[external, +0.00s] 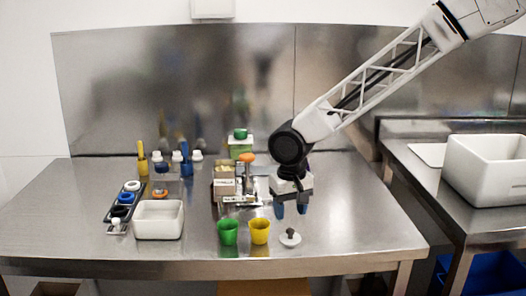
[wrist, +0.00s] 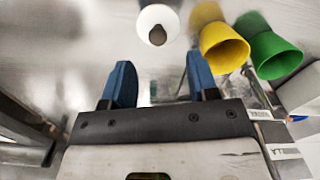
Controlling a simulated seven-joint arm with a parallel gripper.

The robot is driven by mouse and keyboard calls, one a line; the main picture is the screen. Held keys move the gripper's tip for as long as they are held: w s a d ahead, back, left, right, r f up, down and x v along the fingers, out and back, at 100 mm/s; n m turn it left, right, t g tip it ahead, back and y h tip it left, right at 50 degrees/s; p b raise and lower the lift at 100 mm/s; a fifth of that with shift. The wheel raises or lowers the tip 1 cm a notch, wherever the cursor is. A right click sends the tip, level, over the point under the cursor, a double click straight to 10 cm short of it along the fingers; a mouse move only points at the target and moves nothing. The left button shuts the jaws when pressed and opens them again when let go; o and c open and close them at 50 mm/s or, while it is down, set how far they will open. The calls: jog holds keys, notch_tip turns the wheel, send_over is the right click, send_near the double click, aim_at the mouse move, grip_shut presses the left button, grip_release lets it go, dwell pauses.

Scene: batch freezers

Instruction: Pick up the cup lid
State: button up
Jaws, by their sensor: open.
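The cup lid (external: 290,238) is a small white disc with a dark grey knob, lying on the steel table near its front edge. In the wrist view the lid (wrist: 158,25) shows at the top, beyond and between the fingertips. My gripper (external: 291,210) is above the table, behind the lid in the external view. Its two blue fingers are spread and nothing is between them; they also show in the wrist view (wrist: 160,80). The gripper is apart from the lid.
A yellow cup (external: 260,231) and a green cup (external: 228,232) stand just left of the lid. A white bin (external: 158,220) is farther left. A device with an orange knob (external: 247,158) stands behind the cups. The table right of the lid is clear.

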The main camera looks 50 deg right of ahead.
aim_at(290, 228)
jog(key=shift+f, duration=0.7)
jog(key=shift+f, duration=0.1)
jog(key=shift+s+d+f, duration=0.1)
jog(key=shift+f, duration=2.4)
jog(key=shift+c, duration=0.5)
jog(key=c, duration=0.9)
